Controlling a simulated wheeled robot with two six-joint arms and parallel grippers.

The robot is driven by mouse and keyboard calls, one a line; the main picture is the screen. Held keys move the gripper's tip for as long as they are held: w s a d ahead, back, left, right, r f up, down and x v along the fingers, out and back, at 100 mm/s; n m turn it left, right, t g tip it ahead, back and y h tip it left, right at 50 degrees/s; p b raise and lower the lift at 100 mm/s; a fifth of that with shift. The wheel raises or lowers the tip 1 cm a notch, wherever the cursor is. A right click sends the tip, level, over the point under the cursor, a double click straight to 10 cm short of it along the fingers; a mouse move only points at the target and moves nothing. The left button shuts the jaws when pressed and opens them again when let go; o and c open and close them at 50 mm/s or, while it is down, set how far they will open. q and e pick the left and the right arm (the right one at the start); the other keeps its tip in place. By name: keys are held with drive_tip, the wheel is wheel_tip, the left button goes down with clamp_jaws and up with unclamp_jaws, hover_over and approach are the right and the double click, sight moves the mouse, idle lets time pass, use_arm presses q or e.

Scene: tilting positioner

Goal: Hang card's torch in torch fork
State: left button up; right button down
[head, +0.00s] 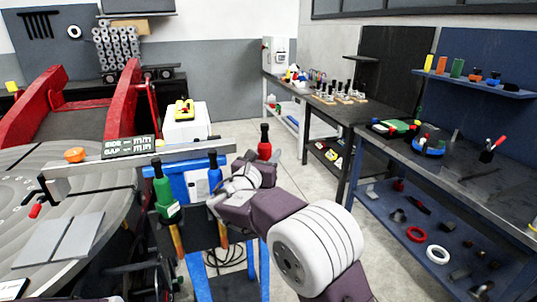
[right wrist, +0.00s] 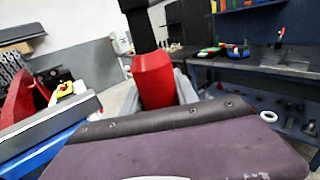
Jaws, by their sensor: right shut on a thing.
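My right gripper (head: 262,162) is shut on a red torch (head: 264,143) with a black top, held upright to the right of the blue stand. The red torch (right wrist: 154,78) also shows between the fingers in the right wrist view; its lower end is hidden. A green torch (head: 163,190) and a blue torch (head: 214,174) stand upright at the stand. A small white card (head: 196,186) is on the stand's front; its marking is too small to read. I cannot pick out the torch fork for certain. My left gripper is not in view.
A long grey beam (head: 190,153) crosses behind the torches, with a dark sign (head: 128,146) and an orange knob (head: 74,155). A round grey positioner table (head: 25,180) lies left, beside red arms (head: 122,95). A workbench (head: 450,160) with tools stands right. Floor is clear between.

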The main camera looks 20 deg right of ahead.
drive_tip(key=shift+f+b, duration=0.35)
drive_tip(key=shift+f, duration=0.1)
drive_tip(key=shift+s+b, duration=0.45)
drive_tip(key=shift+s, duration=0.15)
drive_tip(key=s+b, duration=0.3)
drive_tip(key=s, duration=0.7)
drive_tip(key=shift+d+b, duration=0.2)
drive_tip(key=shift+b, duration=0.1)
drive_tip(key=shift+w, duration=0.1)
